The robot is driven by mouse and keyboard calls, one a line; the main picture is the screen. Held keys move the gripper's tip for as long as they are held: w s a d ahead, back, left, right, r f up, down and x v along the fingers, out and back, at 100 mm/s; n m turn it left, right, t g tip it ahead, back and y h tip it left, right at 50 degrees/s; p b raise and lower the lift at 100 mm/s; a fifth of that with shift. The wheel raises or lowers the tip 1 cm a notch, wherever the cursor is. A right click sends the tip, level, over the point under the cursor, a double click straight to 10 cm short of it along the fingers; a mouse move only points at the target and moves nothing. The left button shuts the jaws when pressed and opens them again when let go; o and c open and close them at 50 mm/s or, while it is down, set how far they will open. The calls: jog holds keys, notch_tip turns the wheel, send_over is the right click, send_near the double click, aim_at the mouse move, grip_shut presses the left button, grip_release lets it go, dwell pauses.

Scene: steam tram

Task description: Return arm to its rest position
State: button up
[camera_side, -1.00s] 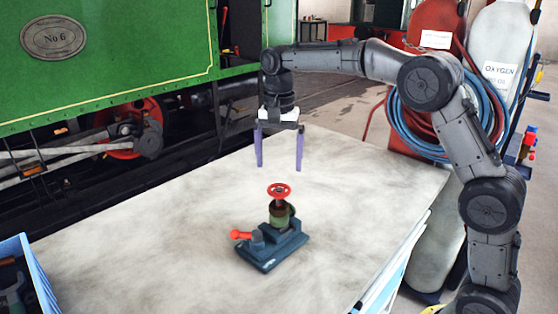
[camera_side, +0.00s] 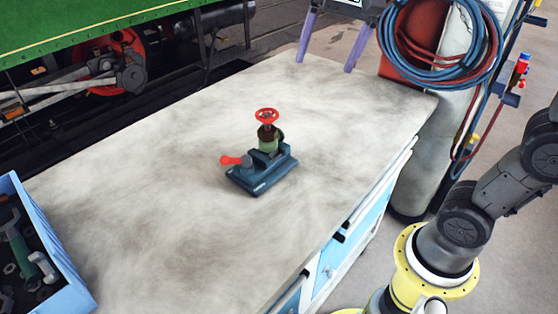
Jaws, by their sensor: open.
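My gripper (camera_side: 328,45) is at the top edge of the view, above the far end of the bench. Its two purple fingers are spread apart with nothing between them. Most of the arm above it is out of frame. The lower part of my arm shows at the right, rising from a yellow base ring. A valve with a red handwheel (camera_side: 267,115) stands upright in a dark blue vise (camera_side: 262,172) with a red-tipped handle, near the middle of the bench. My gripper is well clear of both.
The pale workbench top (camera_side: 190,235) is bare around the vise. A blue tool crate (camera_side: 72,279) sits at the lower left. Coiled hoses (camera_side: 437,75) hang on gas cylinders at the upper right. A green locomotive (camera_side: 70,38) stands behind the bench.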

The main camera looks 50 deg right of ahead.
jog(key=s+f+n+t, duration=0.2)
jog(key=s+f+n, duration=0.7)
jog(key=s+f, duration=0.3)
jog(key=s, duration=0.3)
jog(key=shift+s+n, duration=0.2)
jog(key=shift+n, duration=0.2)
jog(key=shift+r, duration=0.1)
